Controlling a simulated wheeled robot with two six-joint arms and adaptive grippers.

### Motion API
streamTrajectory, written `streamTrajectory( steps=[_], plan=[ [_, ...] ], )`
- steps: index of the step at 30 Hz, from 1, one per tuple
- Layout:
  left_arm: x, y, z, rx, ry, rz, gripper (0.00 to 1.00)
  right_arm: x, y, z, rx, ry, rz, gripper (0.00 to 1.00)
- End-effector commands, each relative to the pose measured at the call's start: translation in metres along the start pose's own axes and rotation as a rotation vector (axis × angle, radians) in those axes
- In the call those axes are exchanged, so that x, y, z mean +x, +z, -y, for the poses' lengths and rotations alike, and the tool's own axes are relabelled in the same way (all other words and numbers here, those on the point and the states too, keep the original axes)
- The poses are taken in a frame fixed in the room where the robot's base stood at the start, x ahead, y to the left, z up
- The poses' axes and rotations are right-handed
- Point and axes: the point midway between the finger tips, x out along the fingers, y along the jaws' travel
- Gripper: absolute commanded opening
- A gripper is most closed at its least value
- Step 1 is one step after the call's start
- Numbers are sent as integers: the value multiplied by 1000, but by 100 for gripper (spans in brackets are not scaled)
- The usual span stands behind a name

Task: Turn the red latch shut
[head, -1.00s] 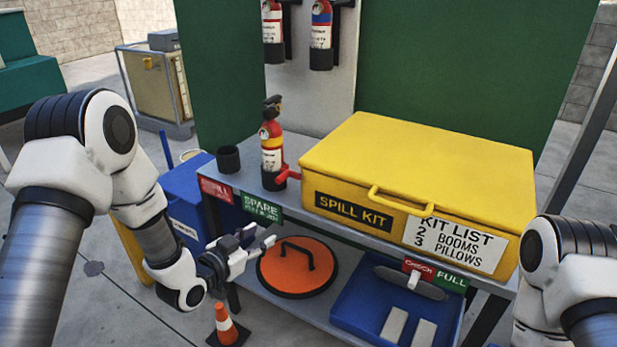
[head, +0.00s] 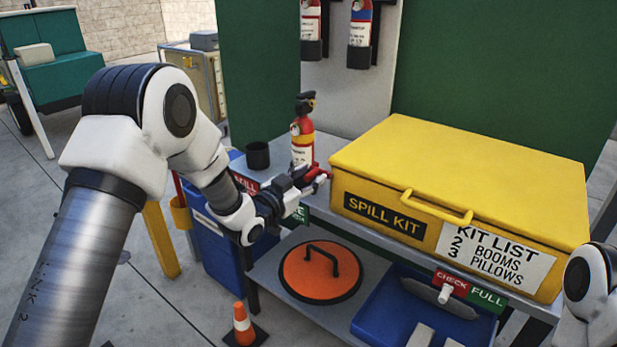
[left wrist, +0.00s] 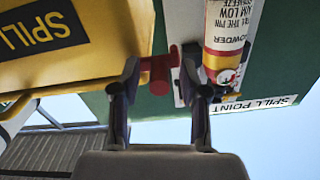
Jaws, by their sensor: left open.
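The yellow spill kit box (head: 450,185) stands closed on the bench. The red latch (left wrist: 158,70) sticks out from the box's end; in the left wrist view it is a red bar with a rounded end, between my fingertips. In the head view only a bit of the latch's red shows, behind my fingers. My left gripper (head: 308,182) is open around the latch, one finger on each side in the left wrist view (left wrist: 160,72). I cannot tell whether either finger touches it. My right gripper is out of view.
A fire extinguisher (head: 302,135) stands on the bench close beyond my left gripper, with a black cup (head: 257,155) beside it. Below are an orange lid (head: 320,273) and a blue tray (head: 382,310). A traffic cone (head: 243,325) stands on the floor.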

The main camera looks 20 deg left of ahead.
Motion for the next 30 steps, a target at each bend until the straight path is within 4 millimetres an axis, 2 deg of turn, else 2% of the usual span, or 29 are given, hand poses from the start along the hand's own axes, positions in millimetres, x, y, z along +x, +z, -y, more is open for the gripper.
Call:
streamTrajectory(
  steps=[2,3,5,6,7,20,30],
  plan=[
    [0,0,0,0,0,0,44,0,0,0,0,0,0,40],
    [0,0,0,0,0,0,41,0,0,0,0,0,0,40],
    [0,0,0,0,0,0,20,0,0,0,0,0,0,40],
    [0,0,0,0,0,0,5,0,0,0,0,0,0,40],
    [0,0,0,0,0,0,0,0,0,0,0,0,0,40],
    [0,-1,0,31,0,-1,0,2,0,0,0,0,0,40],
    [0,-5,0,215,0,-1,0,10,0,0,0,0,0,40]
  ],
)
